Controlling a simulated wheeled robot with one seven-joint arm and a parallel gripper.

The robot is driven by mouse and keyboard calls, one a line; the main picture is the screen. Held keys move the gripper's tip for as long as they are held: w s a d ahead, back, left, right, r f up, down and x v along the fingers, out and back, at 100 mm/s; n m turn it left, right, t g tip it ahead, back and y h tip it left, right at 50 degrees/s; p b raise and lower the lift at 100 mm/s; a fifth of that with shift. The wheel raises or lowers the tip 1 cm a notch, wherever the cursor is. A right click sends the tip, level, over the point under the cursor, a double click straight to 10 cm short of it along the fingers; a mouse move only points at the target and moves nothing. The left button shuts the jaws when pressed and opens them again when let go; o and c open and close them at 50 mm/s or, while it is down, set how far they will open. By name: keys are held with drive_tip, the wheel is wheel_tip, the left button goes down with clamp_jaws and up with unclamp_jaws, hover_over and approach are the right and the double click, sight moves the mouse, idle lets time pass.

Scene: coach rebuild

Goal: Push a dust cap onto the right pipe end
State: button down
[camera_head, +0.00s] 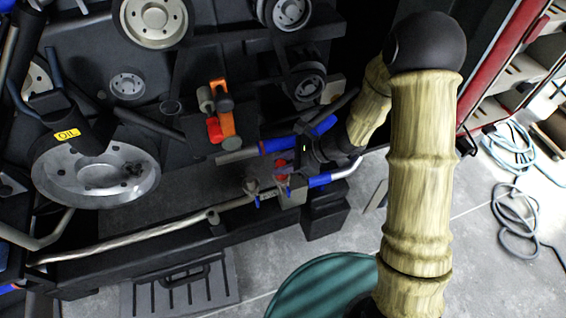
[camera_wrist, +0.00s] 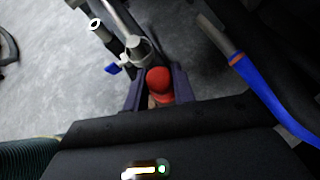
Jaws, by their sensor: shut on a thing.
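My gripper (camera_wrist: 160,88) is shut on a red dust cap (camera_wrist: 158,80), held between its two dark purple fingers in the wrist view. In the head view, the gripper (camera_head: 281,174) is at the lower middle, partly hidden by my arm, and a bit of the red cap (camera_head: 280,165) shows. Just beyond the cap in the wrist view is a grey pipe fitting (camera_wrist: 138,48); whether they touch cannot be told. An open pipe end with a pale rim (camera_wrist: 96,24) lies further up left. I cannot tell which is the right pipe end.
A blue hose with a grey end (camera_wrist: 258,88) runs close on the right in the wrist view. In the head view, an orange-and-red part (camera_head: 222,115) stands behind the gripper, and a long pale pipe (camera_head: 140,240) runs left. Pulleys and an oil-labelled filter (camera_head: 67,133) crowd the left.

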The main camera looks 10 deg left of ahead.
drive_tip(key=shift+f+b, duration=0.6)
drive_tip(key=shift+f+b, duration=0.55)
idle(0.5)
drive_tip(key=c, duration=0.7)
unclamp_jaws()
drive_tip(key=shift+r, duration=0.1)
drive_tip(key=p+v, duration=0.5)
drive_tip(key=v, duration=0.3)
drive_tip(key=shift+w, duration=0.1)
idle(0.3)
